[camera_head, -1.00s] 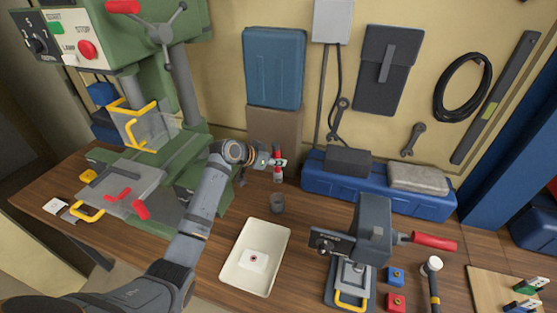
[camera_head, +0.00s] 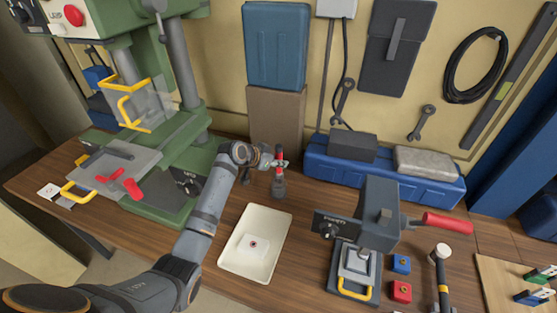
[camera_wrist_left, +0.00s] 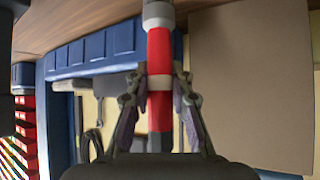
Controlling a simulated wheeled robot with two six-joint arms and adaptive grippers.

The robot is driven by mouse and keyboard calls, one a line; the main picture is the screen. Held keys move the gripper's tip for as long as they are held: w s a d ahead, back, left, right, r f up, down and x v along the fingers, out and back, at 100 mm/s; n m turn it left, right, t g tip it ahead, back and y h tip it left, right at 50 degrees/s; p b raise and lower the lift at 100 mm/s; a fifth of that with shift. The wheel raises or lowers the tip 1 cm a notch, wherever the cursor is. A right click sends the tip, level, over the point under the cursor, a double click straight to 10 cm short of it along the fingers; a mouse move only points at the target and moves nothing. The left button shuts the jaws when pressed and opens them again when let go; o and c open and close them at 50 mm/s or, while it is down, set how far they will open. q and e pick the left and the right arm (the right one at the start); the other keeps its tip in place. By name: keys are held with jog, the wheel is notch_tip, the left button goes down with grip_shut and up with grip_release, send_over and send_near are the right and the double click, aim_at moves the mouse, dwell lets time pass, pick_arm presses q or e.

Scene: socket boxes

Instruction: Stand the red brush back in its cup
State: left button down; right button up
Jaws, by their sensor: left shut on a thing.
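The red brush (camera_head: 279,152) is upright in the head view, and my left gripper (camera_head: 280,163) is shut on it. In the left wrist view the brush (camera_wrist_left: 159,48) has a red handle with a pale band, and my left gripper's fingers (camera_wrist_left: 160,85) press on both sides of it. The grey cup (camera_head: 279,190) stands on the bench directly under the brush in the head view. The brush's lower end meets or overlaps the cup's mouth; how deep it sits inside I cannot tell. My right gripper is not in view.
A cream tray (camera_head: 230,262) with a white block is in front of the cup. A green drill press (camera_head: 165,200) stands left. A brown board (camera_head: 275,115) and a blue case (camera_head: 410,187) are behind. A grey press (camera_head: 372,225) with a red handle is to the right.

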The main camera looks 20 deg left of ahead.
aim_at(276, 172)
pick_arm(q)
notch_tip(276, 172, down, 6)
jog(key=b, duration=0.3)
jog(key=shift+r, duration=0.15)
jog(key=c, duration=1.1)
grip_release()
jog(key=shift+s+r, duration=0.1)
jog(key=shift+r, duration=0.05)
jog(key=v, duration=0.7)
jog(key=shift+s, duration=0.1)
